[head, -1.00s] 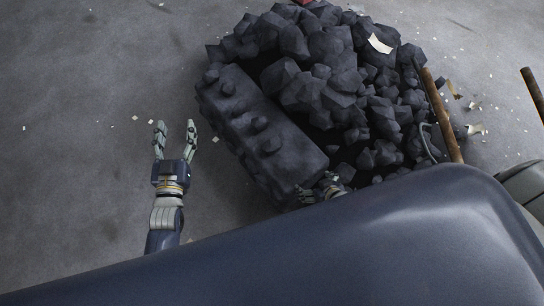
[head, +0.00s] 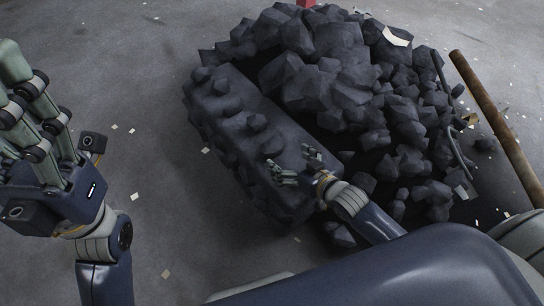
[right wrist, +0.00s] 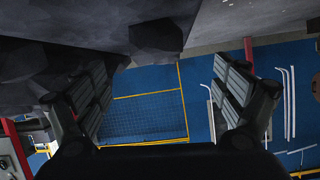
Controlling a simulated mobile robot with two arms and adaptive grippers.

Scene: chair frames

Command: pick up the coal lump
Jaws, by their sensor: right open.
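Many dark angular coal lumps (head: 340,75) are piled behind and beside a long dark block; which one is meant I cannot tell. A few small lumps (head: 257,122) sit on the block's top. My right gripper (head: 291,160) is open and empty over the near end of the block, close to the small lumps. In the right wrist view its spread fingers (right wrist: 160,88) have a dark lump (right wrist: 157,38) above the gap, not between them. My left gripper (head: 42,125) is large at the left, away from the pile; its fingers overlap, so its opening is unclear.
The long block (head: 225,105) carries the lumps and has more lumps along its left side. A brown wooden handle (head: 495,125) leans at the right. Paper scraps (head: 396,37) lie about.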

